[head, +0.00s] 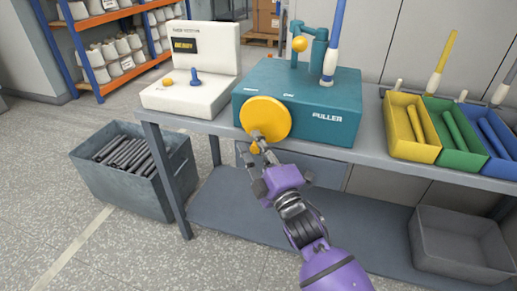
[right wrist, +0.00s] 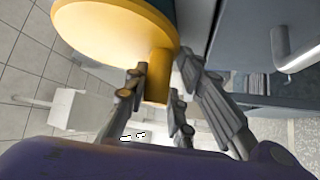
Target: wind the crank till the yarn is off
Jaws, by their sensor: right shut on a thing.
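The teal puller box (head: 310,88) stands on the grey bench. Its crank is a yellow disc (head: 266,118) on the front face, also large in the right wrist view (right wrist: 115,35). My right gripper (head: 257,143) is at the lower part of the disc, shut on the yellow crank handle (right wrist: 159,72), with grey fingers on either side of it. A blue rod with a white lower part (head: 332,62) stands upright on the puller. Beside it is a teal bracket with an orange ball (head: 299,44). I cannot make out loose yarn. My left gripper is out of view.
A white console (head: 192,96) with a lit display stands left on the bench. Yellow (head: 408,148), green and blue trays line the right side. A grey bin of dark rods (head: 125,185) is on the floor, and an empty grey bin (head: 460,245) is under the bench.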

